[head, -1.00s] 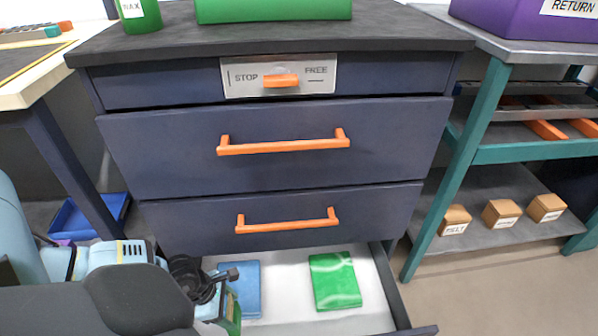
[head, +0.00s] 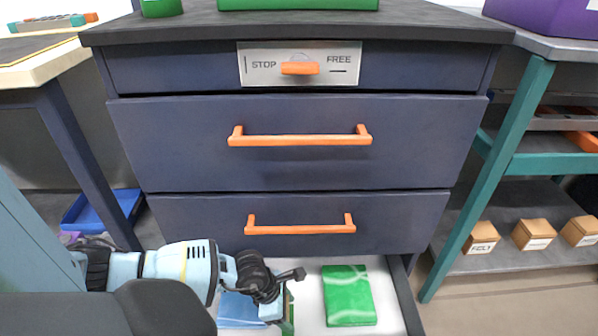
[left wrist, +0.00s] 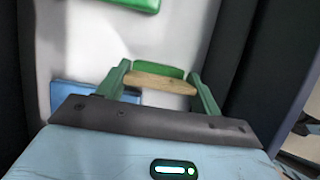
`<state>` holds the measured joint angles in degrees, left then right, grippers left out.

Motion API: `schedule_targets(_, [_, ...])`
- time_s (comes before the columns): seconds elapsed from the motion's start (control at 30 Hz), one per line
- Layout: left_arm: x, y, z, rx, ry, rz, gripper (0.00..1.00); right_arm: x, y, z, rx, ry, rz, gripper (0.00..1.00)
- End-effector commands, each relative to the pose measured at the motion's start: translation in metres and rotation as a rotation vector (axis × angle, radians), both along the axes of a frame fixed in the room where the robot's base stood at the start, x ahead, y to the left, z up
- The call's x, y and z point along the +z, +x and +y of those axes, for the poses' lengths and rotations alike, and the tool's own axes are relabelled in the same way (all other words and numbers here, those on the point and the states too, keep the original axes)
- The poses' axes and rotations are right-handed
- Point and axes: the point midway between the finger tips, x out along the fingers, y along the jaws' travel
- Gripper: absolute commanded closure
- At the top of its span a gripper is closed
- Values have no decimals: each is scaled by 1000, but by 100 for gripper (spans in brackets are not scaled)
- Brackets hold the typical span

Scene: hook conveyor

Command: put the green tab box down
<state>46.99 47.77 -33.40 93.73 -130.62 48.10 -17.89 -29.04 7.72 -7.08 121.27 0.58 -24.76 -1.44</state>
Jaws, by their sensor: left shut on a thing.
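My left gripper (head: 282,312) is low over the open bottom drawer (head: 398,300), between a blue flat piece and a green flat piece. In the left wrist view, its two green fingers are shut on a tan box with a green part (left wrist: 160,80), seen between the fingertips. In the head view the box is mostly hidden behind the gripper. I cannot tell whether it touches the drawer floor. The green flat piece (head: 348,296) lies on the pale drawer floor to the right; the blue one (head: 238,308) lies to the left, partly covered by my gripper. My right gripper is not in view.
Two shut drawers with orange handles (head: 300,139) (head: 300,228) are above the open one. A STOP/FREE plate (head: 300,64) is above them. A teal rack (head: 490,190) with small labelled boxes (head: 482,237) stands at right. A blue bin (head: 85,208) is on the floor at left.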

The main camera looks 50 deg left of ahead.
Motion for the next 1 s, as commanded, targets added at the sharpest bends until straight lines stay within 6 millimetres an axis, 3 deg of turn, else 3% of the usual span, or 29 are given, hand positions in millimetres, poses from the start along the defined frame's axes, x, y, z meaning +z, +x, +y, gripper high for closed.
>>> schedule_targets(0.47, [-3,22,-15,0,-3,-3,70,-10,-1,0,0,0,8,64])
schedule_targets(0.7, [-38,20,-13,1,0,2,70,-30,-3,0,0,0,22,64])
schedule_targets(1.0, [-37,21,-13,0,0,-1,70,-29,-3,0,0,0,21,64])
